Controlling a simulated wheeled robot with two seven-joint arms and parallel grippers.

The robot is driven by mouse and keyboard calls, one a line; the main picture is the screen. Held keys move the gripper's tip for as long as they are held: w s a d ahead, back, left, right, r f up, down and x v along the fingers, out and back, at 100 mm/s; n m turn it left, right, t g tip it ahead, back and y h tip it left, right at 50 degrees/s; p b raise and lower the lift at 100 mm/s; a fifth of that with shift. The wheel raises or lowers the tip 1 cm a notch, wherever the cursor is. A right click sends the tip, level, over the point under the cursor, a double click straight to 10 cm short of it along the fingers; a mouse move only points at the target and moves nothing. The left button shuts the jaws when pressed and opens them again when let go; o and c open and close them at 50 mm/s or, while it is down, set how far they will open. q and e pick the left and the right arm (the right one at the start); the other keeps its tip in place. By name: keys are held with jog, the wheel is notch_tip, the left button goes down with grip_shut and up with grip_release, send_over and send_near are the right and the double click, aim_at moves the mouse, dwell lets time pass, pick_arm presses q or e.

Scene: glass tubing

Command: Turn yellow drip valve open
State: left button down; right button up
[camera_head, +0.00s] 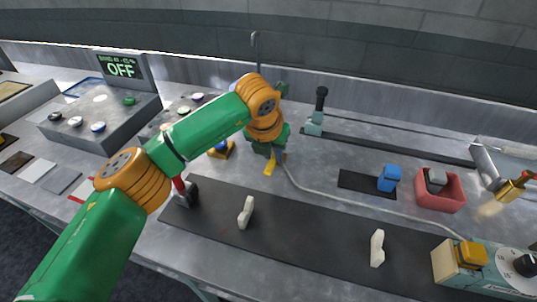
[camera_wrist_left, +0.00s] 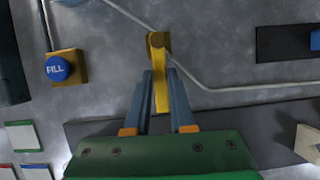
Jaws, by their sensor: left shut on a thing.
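The yellow drip valve (camera_wrist_left: 161,92) has a long yellow lever that points down the picture in the left wrist view, from a brass-coloured body (camera_wrist_left: 157,41) on a thin pale tube. In the head view only a small yellow part of the valve (camera_head: 269,168) shows below my left gripper (camera_head: 268,153). In the left wrist view the two blue-grey fingers of my left gripper (camera_wrist_left: 160,76) stand on both sides of the lever and are shut on it. The lever hides little; the arm hides part of the bench behind it. My right gripper is not in view.
A blue FILL button (camera_wrist_left: 57,68) on a brass block stands left of the valve. The pale tube (camera_head: 350,202) runs right across the bench. A dark strip (camera_head: 315,236) with white handles lies in front. A red tray (camera_head: 440,202) and blue block (camera_head: 390,178) stand at right.

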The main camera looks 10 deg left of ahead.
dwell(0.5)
pick_arm(q)
jog(key=c, duration=0.8)
grip_release()
jog(key=shift+o, duration=0.2)
jog(key=b+v, duration=0.1)
jog(key=v, duration=0.6)
jog(key=shift+s+b, duration=0.1)
jog(key=shift+b, duration=0.25)
